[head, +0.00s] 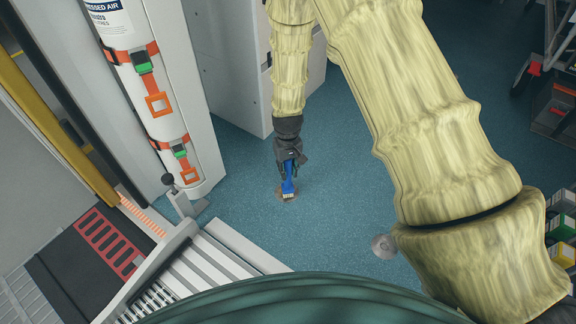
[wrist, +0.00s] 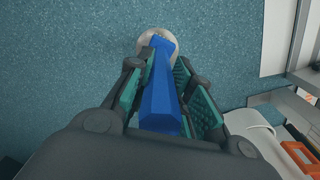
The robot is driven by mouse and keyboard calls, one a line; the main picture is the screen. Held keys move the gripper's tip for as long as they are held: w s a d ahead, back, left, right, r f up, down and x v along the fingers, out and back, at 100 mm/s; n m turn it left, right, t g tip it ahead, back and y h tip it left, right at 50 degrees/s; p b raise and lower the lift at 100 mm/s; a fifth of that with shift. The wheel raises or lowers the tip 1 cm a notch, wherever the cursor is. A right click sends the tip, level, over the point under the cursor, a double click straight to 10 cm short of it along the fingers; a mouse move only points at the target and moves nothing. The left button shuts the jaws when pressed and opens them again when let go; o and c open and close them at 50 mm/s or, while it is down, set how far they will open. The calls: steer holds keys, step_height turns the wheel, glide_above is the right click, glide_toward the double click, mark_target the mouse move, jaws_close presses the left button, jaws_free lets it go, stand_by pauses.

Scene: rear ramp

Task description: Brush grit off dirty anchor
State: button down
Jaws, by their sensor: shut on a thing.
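My gripper (head: 290,164) points down and is shut on a blue brush (head: 288,186) with pale bristles at its lower end. In the wrist view the blue handle (wrist: 160,100) lies between the green-padded fingers (wrist: 166,72). A brownish, dirty-looking round anchor (head: 279,195) is in the floor right at the bristles. In the wrist view the anchor shows as a pale disc (wrist: 145,42) behind the brush tip, which partly hides it. I cannot tell whether the bristles touch it.
Coloured boxes (head: 562,228) stand at the right edge. Blue floor around the brush is clear.

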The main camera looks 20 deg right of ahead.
steer(key=shift+f, duration=0.7)
stand_by(0.4)
